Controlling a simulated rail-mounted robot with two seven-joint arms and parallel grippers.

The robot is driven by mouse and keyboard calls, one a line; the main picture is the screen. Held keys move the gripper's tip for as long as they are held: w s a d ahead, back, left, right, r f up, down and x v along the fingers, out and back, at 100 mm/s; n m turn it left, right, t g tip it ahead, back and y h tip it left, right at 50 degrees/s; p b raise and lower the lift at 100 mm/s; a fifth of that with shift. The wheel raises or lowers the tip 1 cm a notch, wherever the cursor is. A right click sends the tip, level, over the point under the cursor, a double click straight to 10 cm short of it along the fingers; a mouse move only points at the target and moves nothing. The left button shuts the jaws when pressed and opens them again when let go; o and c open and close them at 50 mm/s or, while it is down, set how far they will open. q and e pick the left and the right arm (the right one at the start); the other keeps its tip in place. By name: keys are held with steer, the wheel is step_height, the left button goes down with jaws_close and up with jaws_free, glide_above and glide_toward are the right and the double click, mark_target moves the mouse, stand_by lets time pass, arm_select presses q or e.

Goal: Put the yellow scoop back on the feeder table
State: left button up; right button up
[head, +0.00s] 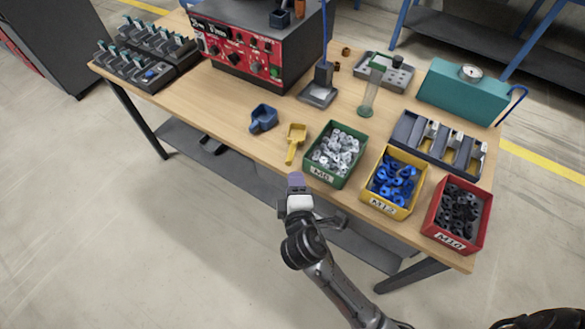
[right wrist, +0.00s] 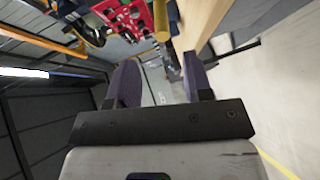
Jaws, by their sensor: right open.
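The yellow scoop (head: 295,140) lies on the wooden feeder table (head: 226,112) near its front edge, left of the green bin, with its handle pointing toward the edge. My right gripper (head: 295,180) is just off the front edge, below the scoop's handle in the head view and apart from it. In the right wrist view its two purple fingers are open with nothing between them. A yellow rod end (right wrist: 162,22), likely the scoop's handle, shows beyond the fingers. My left gripper is not in view.
A blue scoop (head: 263,118) lies left of the yellow one. Green (head: 336,179), yellow (head: 376,207) and red (head: 435,240) bins of small parts line the front edge to the right. A red control box (head: 240,55) stands behind. The table's front left is clear.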

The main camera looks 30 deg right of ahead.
steer(key=shift+v, duration=1.65)
steer(key=s+d+f+m+g+y, duration=0.2)
steer(key=s+f+m+g, duration=0.3)
steer(key=s, duration=0.6)
steer(key=s+d+f+m+g+y, duration=0.3)
steer(key=s+f+m+g+y, duration=0.1)
steer(key=s, duration=0.7)
step_height(320, 180, down, 3)
steer(key=shift+s+f+m+g, duration=0.15)
steer(key=shift+m+g, duration=0.35)
steer(key=shift+g, duration=0.5)
steer(key=shift+a, duration=0.1)
